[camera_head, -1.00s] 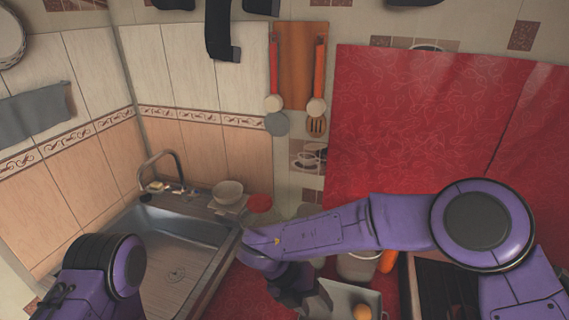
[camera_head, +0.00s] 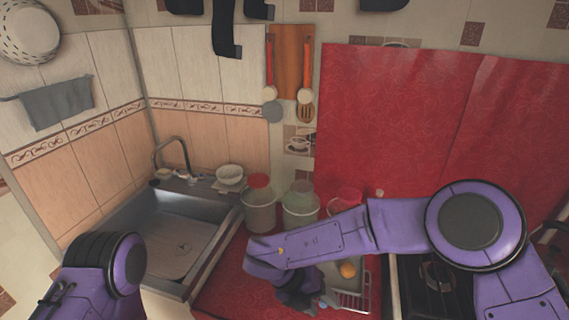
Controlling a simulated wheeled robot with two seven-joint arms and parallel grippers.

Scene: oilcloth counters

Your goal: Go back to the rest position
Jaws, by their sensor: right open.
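My right arm comes in from the right, bent at a purple joint, and reaches across to the left. My right gripper (camera_head: 300,298) hangs at its end, low over the red counter (camera_head: 232,292), beside a metal tray or rack; its jaws are dark and small here. I see nothing held in it. My left arm shows as a purple joint at the lower left, in front of the sink. My left gripper is out of the frame.
A steel sink (camera_head: 172,240) with a tap lies left. Bowls (camera_head: 230,174) sit on its back edge. Canisters (camera_head: 260,212) line the wall. An orange fruit (camera_head: 348,270) lies in the tray behind my right forearm. A black stove (camera_head: 432,290) stands right.

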